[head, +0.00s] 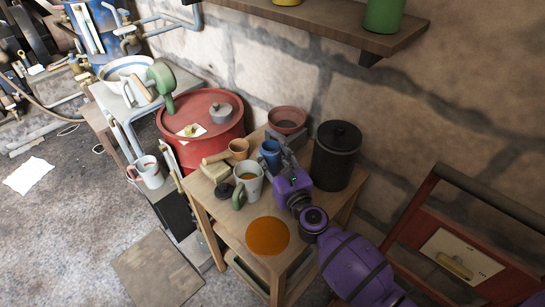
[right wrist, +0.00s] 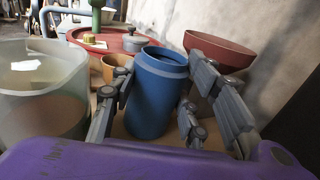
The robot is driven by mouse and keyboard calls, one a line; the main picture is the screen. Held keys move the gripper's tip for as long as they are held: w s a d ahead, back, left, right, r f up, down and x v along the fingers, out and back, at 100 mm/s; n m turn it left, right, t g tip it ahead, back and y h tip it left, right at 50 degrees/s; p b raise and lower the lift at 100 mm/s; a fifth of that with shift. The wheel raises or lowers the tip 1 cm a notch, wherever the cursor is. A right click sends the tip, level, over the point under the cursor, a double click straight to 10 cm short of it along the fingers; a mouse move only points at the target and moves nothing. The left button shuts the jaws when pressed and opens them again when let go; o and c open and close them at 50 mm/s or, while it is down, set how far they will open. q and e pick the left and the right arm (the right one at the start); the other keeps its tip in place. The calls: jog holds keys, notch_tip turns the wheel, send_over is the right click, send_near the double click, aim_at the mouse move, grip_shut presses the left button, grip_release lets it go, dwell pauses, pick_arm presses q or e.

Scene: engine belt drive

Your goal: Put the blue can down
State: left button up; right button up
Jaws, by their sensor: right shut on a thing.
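The blue can (head: 269,157) is upright over the small wooden table, among the cups there. My purple right gripper (head: 277,148) reaches in from the lower right and is shut on the can. In the right wrist view the blue can (right wrist: 158,92) stands between the grey fingers of my right gripper (right wrist: 155,100), one on each side. Its open top shows, and its lower end is close to the tabletop; I cannot tell whether it touches. My left gripper is not in view.
On the wooden table (head: 236,228) stand a pale mug (head: 251,176), an orange-brown cup (head: 238,148), a reddish bowl (head: 287,119) and a tall black canister (head: 337,157). An orange disc (head: 267,237) lies at the front. A red drum (head: 180,138) stands behind left.

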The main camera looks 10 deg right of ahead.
jog(key=o, duration=0.9)
jog(key=shift+f, duration=0.15)
jog(key=shift+c, duration=0.2)
jog(key=shift+o, duration=0.7)
jog(key=shift+r, duration=0.3)
jog(key=s, duration=0.4)
jog(key=s+d, duration=0.1)
jog(key=s, duration=0.3)
jog(key=s+d, duration=0.1)
jog(key=s, duration=0.3)
jog(key=shift+f, duration=0.1)
